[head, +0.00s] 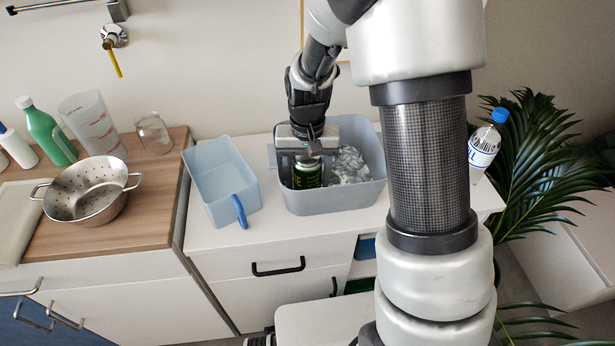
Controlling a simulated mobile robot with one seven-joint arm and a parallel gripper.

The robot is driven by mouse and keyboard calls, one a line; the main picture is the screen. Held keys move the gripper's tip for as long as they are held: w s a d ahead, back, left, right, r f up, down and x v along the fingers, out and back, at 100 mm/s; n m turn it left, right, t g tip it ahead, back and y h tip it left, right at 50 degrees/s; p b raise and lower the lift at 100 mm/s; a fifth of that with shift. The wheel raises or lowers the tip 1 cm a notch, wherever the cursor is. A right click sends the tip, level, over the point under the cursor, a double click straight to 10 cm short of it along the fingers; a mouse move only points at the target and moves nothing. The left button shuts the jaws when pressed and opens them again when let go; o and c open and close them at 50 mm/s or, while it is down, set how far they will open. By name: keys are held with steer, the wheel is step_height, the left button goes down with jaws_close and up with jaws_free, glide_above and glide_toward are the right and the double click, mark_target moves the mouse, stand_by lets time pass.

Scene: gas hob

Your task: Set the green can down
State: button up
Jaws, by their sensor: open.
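The green can (307,174) is upright inside the grey bin (335,201), on its left side. My gripper (307,160) is directly above the can, pointing down, with its fingers at the can's upper sides. The jaws are open around it. The can's top is partly hidden by the gripper, and its base is hidden behind the bin's front wall.
Crumpled silvery material (350,166) lies in the bin, right of the can. A light blue tub (220,181) stands left of the bin on the white counter (270,226). A blue-capped bottle (484,148) stands right. A colander (87,190) sits on the wooden top.

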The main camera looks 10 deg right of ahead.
step_height(320, 180, up, 12)
steer(key=shift+r+p, duration=0.1)
steer(key=shift+p, duration=0.95)
steer(key=s+d+r+n+t, duration=0.1)
steer(key=s+d+r+t, duration=0.1)
steer(key=s+r, duration=0.5)
steer(key=s+d+r+t, duration=0.3)
steer(key=s+r, duration=0.4)
steer(key=s, duration=0.4)
steer(key=shift+s+d+n+t, duration=0.25)
steer(key=shift+s+n+t, duration=0.05)
steer(key=shift+n, duration=0.1)
